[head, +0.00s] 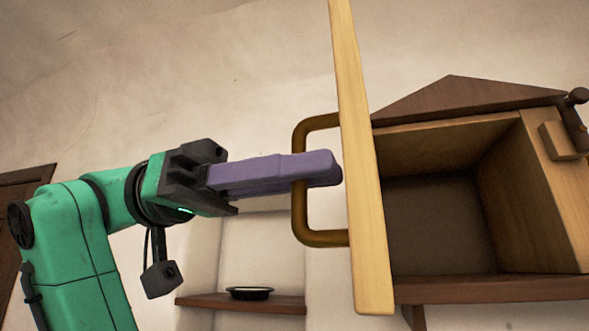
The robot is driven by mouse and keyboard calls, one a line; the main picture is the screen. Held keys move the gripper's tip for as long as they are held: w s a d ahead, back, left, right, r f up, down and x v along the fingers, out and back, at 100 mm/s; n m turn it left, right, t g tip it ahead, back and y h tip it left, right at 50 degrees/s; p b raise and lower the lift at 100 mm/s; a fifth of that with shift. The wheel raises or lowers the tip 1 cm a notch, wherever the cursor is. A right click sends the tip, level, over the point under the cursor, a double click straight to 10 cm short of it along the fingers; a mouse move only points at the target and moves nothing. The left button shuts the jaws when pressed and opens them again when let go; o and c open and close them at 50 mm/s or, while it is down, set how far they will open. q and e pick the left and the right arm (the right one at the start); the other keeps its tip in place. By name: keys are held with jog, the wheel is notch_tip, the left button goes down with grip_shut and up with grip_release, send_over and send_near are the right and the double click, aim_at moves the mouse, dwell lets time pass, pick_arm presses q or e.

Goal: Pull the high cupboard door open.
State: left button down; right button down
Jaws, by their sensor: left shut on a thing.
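The high cupboard (435,225) is on the wall at the right of the head view, and its inside shows dark and empty. Its pale wooden door (362,190) stands open, seen nearly edge-on, swung out to the left of the opening. A brown, bracket-shaped handle (301,222) is on the door's left face. My left gripper (325,172) has purple fingers that are shut on the handle's upright bar, with the fingertips close to the door. My right gripper is not in view.
A low wooden shelf (205,301) with a dark-rimmed dish (250,293) is on the wall below my left gripper. A brown wooden frame (18,190) is at the far left. The wall between is bare.

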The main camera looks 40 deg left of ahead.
pick_arm(q)
jog(key=shift+r, duration=0.15)
jog(key=c, duration=1.2)
grip_release()
jog(key=shift+o, duration=0.2)
jog(key=v, duration=1.4)
jog(key=shift+s+a+b, duration=0.15)
jog(key=shift+a+b, duration=0.1)
jog(key=shift+b, duration=0.1)
jog(key=shift+d, duration=0.1)
